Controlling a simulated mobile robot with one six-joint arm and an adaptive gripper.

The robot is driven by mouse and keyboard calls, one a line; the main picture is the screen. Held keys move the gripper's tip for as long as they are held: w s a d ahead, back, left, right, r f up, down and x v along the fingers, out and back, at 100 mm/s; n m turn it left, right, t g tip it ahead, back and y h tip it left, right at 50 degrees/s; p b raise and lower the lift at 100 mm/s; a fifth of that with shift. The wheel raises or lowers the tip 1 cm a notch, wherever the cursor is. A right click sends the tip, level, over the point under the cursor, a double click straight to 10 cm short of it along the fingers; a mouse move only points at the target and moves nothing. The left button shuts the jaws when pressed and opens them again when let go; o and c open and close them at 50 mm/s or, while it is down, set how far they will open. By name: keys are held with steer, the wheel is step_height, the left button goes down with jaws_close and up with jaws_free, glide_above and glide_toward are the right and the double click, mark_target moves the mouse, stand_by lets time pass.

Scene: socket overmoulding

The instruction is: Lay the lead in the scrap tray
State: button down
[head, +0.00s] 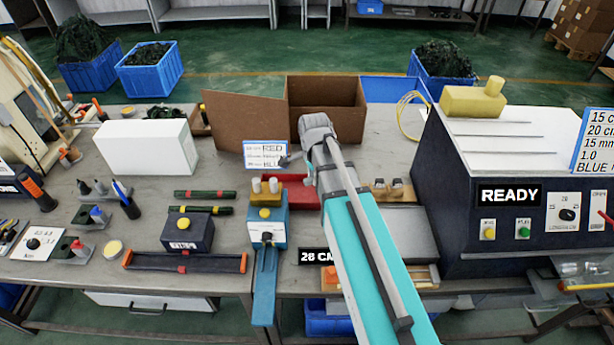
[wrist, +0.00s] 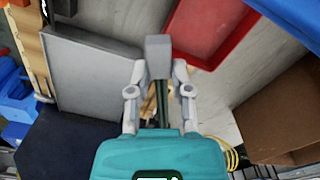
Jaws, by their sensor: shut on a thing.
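My gripper (wrist: 158,58) is shut, with its fingertips together at the centre of the wrist view. A thin dark green lead (wrist: 161,106) shows between its fingers, partly hidden by them. In the head view my gripper (head: 306,165) is small and partly covered by my arm, and the lead in it cannot be made out. The red tray (wrist: 236,42) lies just beyond the fingertips in the wrist view. In the head view the red tray (head: 298,181) sits on the bench, left of and partly behind my arm.
An open cardboard box (head: 327,98) stands behind my gripper. A blue press (head: 268,220) stands in front of the red tray. The dark machine marked READY (head: 500,235) is on the right. Two dark strips (head: 204,193) lie on the bench at left. A sign (head: 265,154) stands behind the tray.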

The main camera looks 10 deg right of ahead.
steer(key=shift+a, duration=0.2)
steer(key=shift+w+f+n, duration=0.1)
steer(key=shift+f+n, duration=0.05)
steer(key=shift+n, duration=0.15)
steer(key=w+f+n+b, duration=0.3)
steer(key=n, duration=0.7)
steer(key=w+f+n+b, duration=0.2)
steer(key=f+n+b, duration=0.1)
steer(key=n, duration=0.7)
steer(key=w+d+f+n+b, duration=0.1)
steer(key=w+f+n+b, duration=0.2)
steer(key=n, duration=0.7)
steer(key=shift+w+f+b, duration=0.35)
steer(key=shift+b, duration=0.1)
